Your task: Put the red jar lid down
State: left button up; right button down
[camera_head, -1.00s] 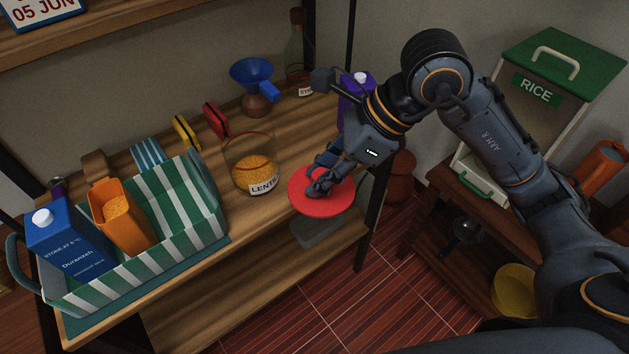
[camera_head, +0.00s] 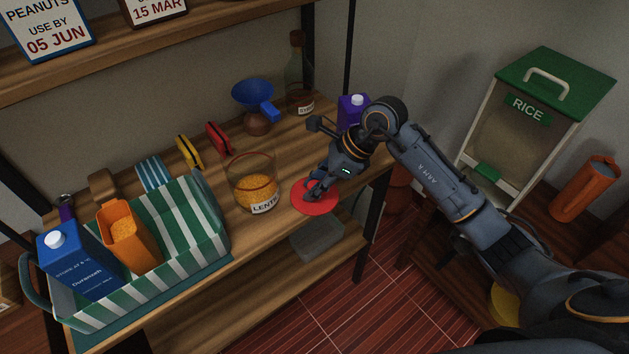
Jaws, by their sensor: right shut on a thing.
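The red jar lid (camera_head: 318,204) is a flat red disc at the front right of the wooden shelf, just right of the glass lentil jar (camera_head: 253,184). It looks to be at or very near the shelf surface; I cannot tell whether it touches. My right gripper (camera_head: 312,192) comes down from above and is shut on the middle of the lid, hiding part of it. The lentil jar is open at the top and partly filled with orange lentils. My left gripper is not in view.
A blue funnel (camera_head: 253,95), a bottle (camera_head: 298,80) and a purple carton (camera_head: 352,110) stand behind. A rice bin (camera_head: 520,135) is at right.

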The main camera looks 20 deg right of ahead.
jog(key=shift+f, duration=0.1)
jog(key=shift+f, duration=0.1)
jog(key=c, duration=1.1)
grip_release()
jog(key=shift+r, duration=0.3)
jog(key=b+v, duration=0.1)
jog(key=v, duration=1)
jog(key=shift+s+d+r+b, duration=0.1)
jog(key=shift+d+r+b, duration=0.2)
jog(key=shift+b, duration=0.05)
jog(key=shift+a, duration=0.1)
